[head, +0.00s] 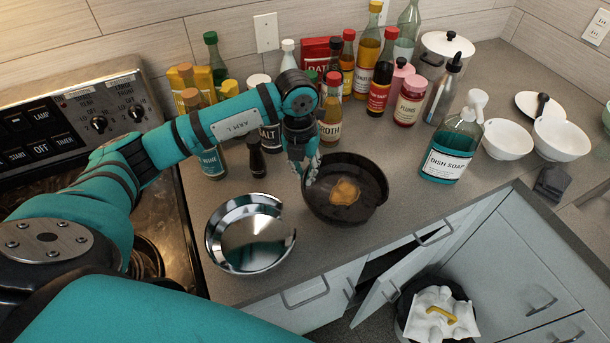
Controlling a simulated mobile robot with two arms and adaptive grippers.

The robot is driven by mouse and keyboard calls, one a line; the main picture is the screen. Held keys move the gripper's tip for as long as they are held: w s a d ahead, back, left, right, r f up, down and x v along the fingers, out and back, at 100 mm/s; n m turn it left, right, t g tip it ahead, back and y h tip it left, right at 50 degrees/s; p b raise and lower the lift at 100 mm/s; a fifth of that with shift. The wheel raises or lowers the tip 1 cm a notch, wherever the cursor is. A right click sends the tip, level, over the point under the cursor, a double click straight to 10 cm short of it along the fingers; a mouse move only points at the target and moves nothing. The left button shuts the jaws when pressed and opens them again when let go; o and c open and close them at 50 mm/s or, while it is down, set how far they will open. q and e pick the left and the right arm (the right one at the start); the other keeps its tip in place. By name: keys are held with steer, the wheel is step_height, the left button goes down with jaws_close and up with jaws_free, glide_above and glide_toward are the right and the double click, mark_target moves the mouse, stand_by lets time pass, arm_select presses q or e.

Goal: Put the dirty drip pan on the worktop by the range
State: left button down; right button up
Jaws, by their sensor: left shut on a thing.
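The dirty drip pan (366,205) is a dark round bowl with an orange-brown stain inside. It is over the worktop (400,232) to the right of the range (158,215). My left gripper (307,172) points down and is shut on the pan's left rim. The pan looks nearly level and low; I cannot tell if its underside touches the worktop. A clean shiny pan (232,214) sits on the worktop just left of it, close to the range. My right gripper is not in view.
Bottles and jars crowd the back of the worktop. A dish soap bottle (449,150) and white bowls (507,138) stand to the right. A cabinet door (391,293) hangs open below, near a bin with a white bag (433,312). Bare worktop lies right of the dark pan.

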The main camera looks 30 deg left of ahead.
arm_select(q)
step_height(320, 180, down, 2)
steer(key=shift+s+f+p, duration=0.1)
steer(key=shift+p, duration=0.55)
steer(key=shift+f, duration=0.55)
steer(key=c, duration=1.4)
jaws_free()
steer(key=shift+c, duration=0.2)
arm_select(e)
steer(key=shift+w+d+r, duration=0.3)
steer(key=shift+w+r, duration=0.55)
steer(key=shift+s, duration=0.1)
